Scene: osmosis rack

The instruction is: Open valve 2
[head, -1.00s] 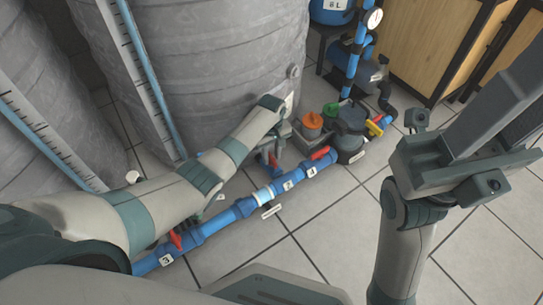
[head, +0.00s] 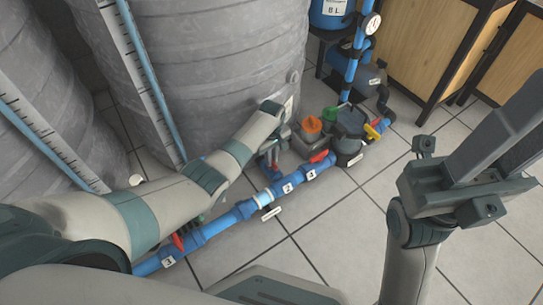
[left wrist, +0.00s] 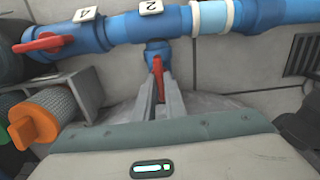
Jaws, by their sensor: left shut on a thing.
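Valve 2 is on a short blue branch off the blue pipe, by the white label 2 (left wrist: 150,7); the label also shows in the head view (head: 288,188). Its red handle (left wrist: 158,75) points away from the main pipe in the left wrist view, roughly in line with the branch. My left gripper (left wrist: 159,88) is shut on this handle, one grey finger on each side. In the head view my left gripper (head: 270,158) reaches down beside the large grey tank, and my arm partly hides the valve. My right gripper (head: 495,145) is raised at the right, away from the pipes.
Label 4's red handle (head: 319,158) is close on the right. Label 3's red handle (head: 178,241) is at lower left. An orange knob (head: 312,125) and a green knob (head: 330,114) stand beyond. The tank (head: 215,70) crowds my left arm. Tiled floor (head: 320,235) is clear.

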